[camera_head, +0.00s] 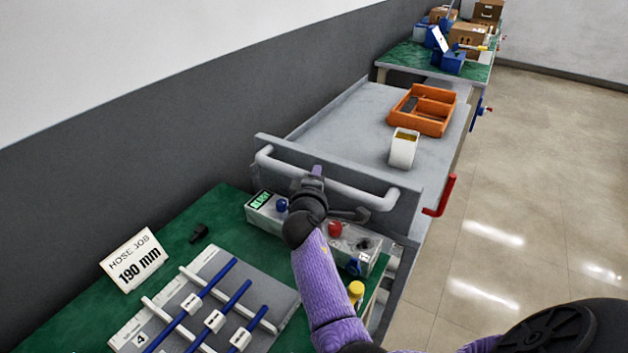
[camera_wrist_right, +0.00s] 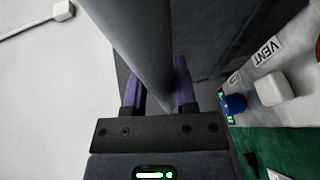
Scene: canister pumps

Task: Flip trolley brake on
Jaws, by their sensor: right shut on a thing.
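The grey trolley (camera_head: 345,120) stands against the far side of the green bench, with a thick push handle (camera_head: 358,191) across its near end. A red lever (camera_head: 440,196) sticks out at the trolley's right near corner; it looks like the brake. My right gripper (camera_head: 316,174) is shut on the handle, left of its middle. In the right wrist view the purple fingers (camera_wrist_right: 158,82) lie on both sides of the grey handle bar (camera_wrist_right: 148,45). The right gripper is well to the left of the red lever. My left gripper is not in view.
The green bench (camera_head: 215,205) holds a grey control box (camera_head: 262,217) under my right arm, a hose-job sign (camera_head: 134,259) and a rack of blue rods. Open floor (camera_head: 540,180) lies to the right.

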